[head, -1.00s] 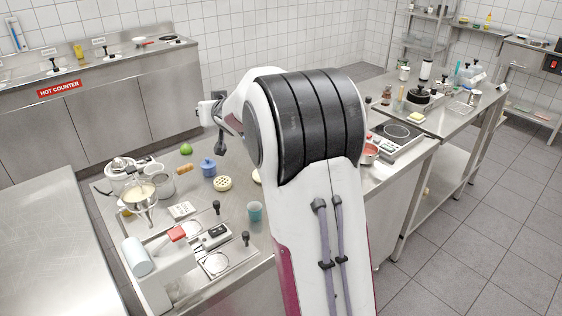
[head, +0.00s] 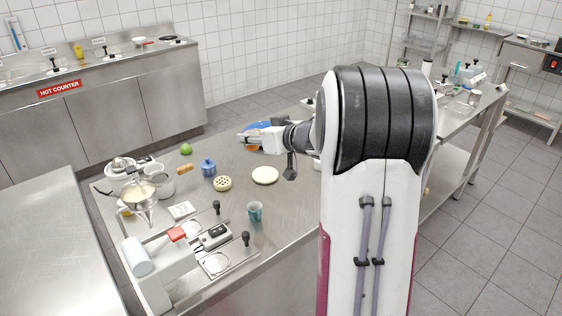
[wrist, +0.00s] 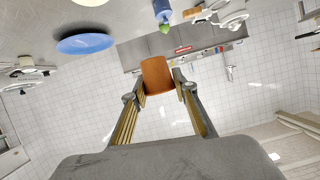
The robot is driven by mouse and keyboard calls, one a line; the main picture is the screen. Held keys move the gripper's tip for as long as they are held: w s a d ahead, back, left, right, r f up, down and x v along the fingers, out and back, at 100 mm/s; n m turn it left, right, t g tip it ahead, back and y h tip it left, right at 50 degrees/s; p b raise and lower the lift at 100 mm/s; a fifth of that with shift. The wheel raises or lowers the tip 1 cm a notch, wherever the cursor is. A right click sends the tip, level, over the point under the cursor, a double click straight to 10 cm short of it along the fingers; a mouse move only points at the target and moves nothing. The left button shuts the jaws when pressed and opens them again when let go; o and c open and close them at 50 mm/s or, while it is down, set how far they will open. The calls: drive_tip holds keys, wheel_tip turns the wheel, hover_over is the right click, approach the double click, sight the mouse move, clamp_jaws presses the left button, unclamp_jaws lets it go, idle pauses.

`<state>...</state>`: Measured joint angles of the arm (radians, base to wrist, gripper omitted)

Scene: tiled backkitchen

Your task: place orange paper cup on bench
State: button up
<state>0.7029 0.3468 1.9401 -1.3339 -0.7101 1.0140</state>
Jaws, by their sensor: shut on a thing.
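The orange paper cup (wrist: 157,72) is between the fingers of my gripper (wrist: 157,88) in the wrist view. My gripper is shut on it. In the head view my gripper (head: 246,138) reaches left over the far edge area of the steel bench (head: 290,200), in front of a blue plate.
The blue plate (head: 257,126) is close to my gripper. A pale round disc (head: 265,175), a holed yellow disc (head: 222,183), a blue pot (head: 208,167), a green lime (head: 186,149) and a teal cup (head: 255,211) stand on the bench. Bare steel lies right of the teal cup.

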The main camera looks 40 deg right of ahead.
drive_tip(key=s+a+f+n+y, duration=0.1)
drive_tip(key=s+f, duration=0.3)
drive_tip(key=s, duration=0.4)
drive_tip(key=s+a+f+n+y, duration=0.2)
drive_tip(key=s+a+f, duration=0.1)
drive_tip(key=s, duration=0.4)
drive_tip(key=shift+s+a+f+n+g+y, duration=0.3)
drive_tip(key=shift+s+a+f+g+y, duration=0.1)
drive_tip(key=shift+a, duration=0.2)
drive_tip(key=shift+f, duration=0.1)
hover_over(275, 236)
drive_tip(key=shift+f, duration=2.8)
drive_tip(key=shift+f, duration=0.15)
drive_tip(key=shift+f, duration=1.95)
drive_tip(key=shift+f, duration=0.1)
drive_tip(key=o, duration=1.1)
